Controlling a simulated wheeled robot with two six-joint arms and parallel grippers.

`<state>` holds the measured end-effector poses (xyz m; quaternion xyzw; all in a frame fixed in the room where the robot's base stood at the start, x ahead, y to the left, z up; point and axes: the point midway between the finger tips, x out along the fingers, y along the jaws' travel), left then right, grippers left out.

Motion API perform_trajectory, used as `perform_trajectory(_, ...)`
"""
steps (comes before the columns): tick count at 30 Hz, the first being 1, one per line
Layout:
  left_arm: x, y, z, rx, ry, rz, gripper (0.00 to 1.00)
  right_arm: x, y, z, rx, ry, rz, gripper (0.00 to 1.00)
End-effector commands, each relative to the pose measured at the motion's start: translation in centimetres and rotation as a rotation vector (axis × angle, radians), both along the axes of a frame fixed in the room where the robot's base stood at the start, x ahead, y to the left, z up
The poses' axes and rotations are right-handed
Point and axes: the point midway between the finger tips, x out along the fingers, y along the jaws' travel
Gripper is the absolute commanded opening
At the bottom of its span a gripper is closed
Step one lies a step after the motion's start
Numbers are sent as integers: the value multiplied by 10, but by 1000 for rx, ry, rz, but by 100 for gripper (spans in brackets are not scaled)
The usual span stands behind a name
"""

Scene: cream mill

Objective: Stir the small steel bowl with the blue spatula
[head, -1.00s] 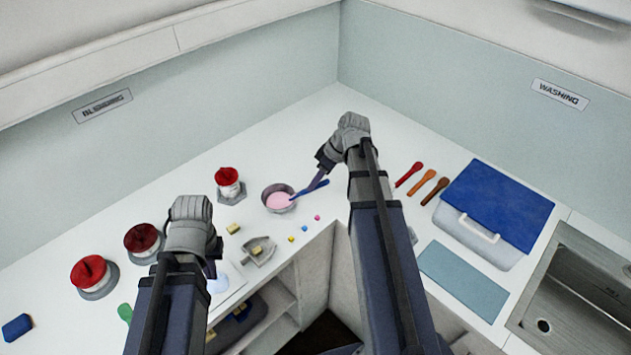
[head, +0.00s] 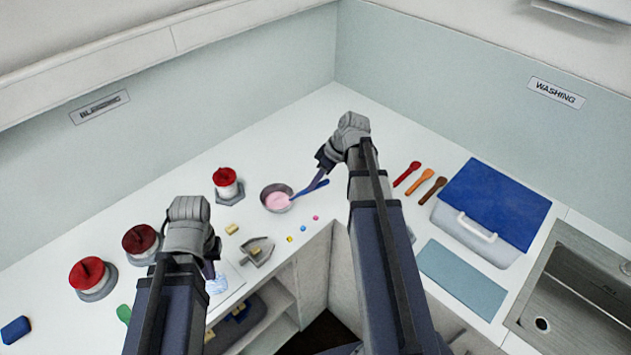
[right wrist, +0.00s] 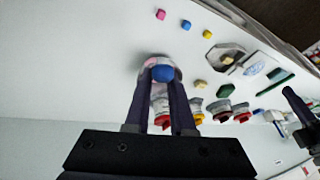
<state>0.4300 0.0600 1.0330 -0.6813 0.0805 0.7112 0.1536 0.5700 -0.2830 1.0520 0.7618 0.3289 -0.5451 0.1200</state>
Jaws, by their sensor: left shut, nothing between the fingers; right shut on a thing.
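The small steel bowl (head: 267,191) stands on the white counter near its front edge, with pink cream (head: 277,201) in it. The blue spatula (head: 312,188) leans at a tilt over the bowl's right rim, its lower end in the pink cream. My right gripper (head: 322,176) is shut on the spatula's upper part, to the right of the bowl. In the right wrist view the blue spatula (right wrist: 162,73) shows end-on between the fingertips, hiding most of the bowl. My left gripper (head: 211,269) is shut and empty over the counter's front left, its fingers partly hidden by my arm.
Red-lidded jars (head: 226,182) stand left of the bowl. A grey scoop (head: 257,251) and small coloured cubes (head: 303,229) lie in front. Red, orange and brown spatulas (head: 407,174), a blue-lidded box (head: 490,205) and a sink (head: 580,300) are at right. The counter behind the bowl is clear.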

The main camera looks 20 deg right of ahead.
Motion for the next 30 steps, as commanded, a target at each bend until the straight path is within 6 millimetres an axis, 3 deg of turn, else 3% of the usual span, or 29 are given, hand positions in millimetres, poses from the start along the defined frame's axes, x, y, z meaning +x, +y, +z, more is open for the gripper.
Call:
perform_trajectory(24,0,0,56,0,0,0,0,0,0,56,0,0,0,0)
perform_trajectory(30,0,0,59,0,0,0,0,0,0,59,0,0,0,0)
